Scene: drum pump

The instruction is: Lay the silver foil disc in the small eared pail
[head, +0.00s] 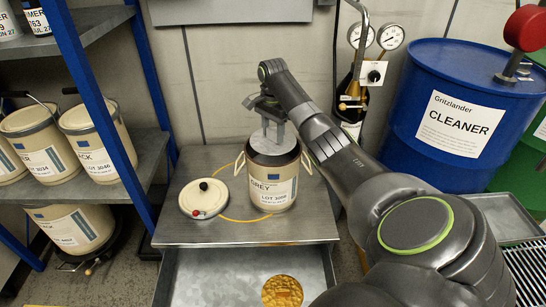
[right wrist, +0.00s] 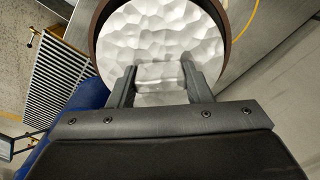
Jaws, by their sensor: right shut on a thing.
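The small eared pail (head: 271,188) is cream with a dark brown rim and a GREY label. It stands upright on the metal table, with an ear at each side. My right gripper (head: 270,122) comes down over its mouth. In the right wrist view the silver foil disc (right wrist: 165,35) is round and dimpled and lies within the brown rim (right wrist: 97,22). My right gripper's fingers (right wrist: 161,80) are shut on a raised part of the disc. How deep the disc sits in the pail I cannot tell. My left gripper is not in view.
A cream lid (head: 204,201) with a black knob lies left of the pail on the table (head: 240,235). A gold disc (head: 282,291) lies in the open tray below. A blue CLEANER drum (head: 455,110) stands at the right. Shelved pails (head: 95,140) stand at the left.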

